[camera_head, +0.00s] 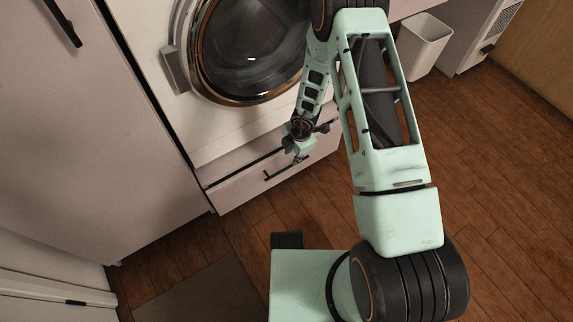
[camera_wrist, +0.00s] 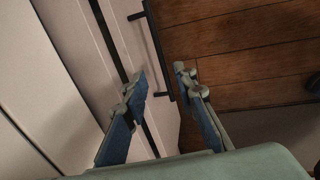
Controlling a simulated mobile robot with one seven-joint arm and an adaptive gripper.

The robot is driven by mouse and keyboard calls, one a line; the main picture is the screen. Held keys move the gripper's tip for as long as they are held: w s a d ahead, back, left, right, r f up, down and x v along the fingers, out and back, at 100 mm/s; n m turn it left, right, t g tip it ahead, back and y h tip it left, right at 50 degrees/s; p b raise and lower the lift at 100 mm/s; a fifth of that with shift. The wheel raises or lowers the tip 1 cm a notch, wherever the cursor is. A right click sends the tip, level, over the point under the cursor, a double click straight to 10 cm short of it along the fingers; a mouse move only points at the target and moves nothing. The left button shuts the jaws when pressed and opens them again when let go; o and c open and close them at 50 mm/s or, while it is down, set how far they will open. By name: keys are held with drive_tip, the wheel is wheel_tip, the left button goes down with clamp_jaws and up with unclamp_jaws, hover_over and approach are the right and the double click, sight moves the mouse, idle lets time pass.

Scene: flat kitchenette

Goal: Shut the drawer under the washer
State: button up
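The washer (camera_head: 185,115) has a pale drawer (camera_head: 240,191) beneath it. A dark gap along the drawer's top edge shows that it stands slightly open. Its black bar handle (camera_head: 282,171) is on the front face; the handle also shows in the wrist view (camera_wrist: 155,45). My gripper (camera_head: 299,150) is just above the drawer front, near the handle's right end. In the wrist view my gripper (camera_wrist: 160,80) has its two fingers apart with nothing held between them. The handle appears beyond and between the fingertips; I cannot tell whether they touch it.
A tall pale cabinet (camera_head: 90,130) stands left of the washer. A white bin (camera_head: 425,45) stands at the back right. Wooden floor (camera_head: 490,200) is clear in front of the drawer and to the right. A dark mat (camera_head: 205,295) lies on the floor at the lower left.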

sight(289, 167)
drive_tip(key=f+b, duration=0.1)
drive_tip(key=f, duration=0.2)
drive_tip(key=w+f+b, duration=0.1)
drive_tip(key=f, duration=0.2)
drive_tip(key=a+f+b, duration=0.1)
drive_tip(key=f, duration=0.3)
drive_tip(key=shift+w, duration=0.25)
drive_tip(key=shift+r, duration=0.1)
clamp_jaws()
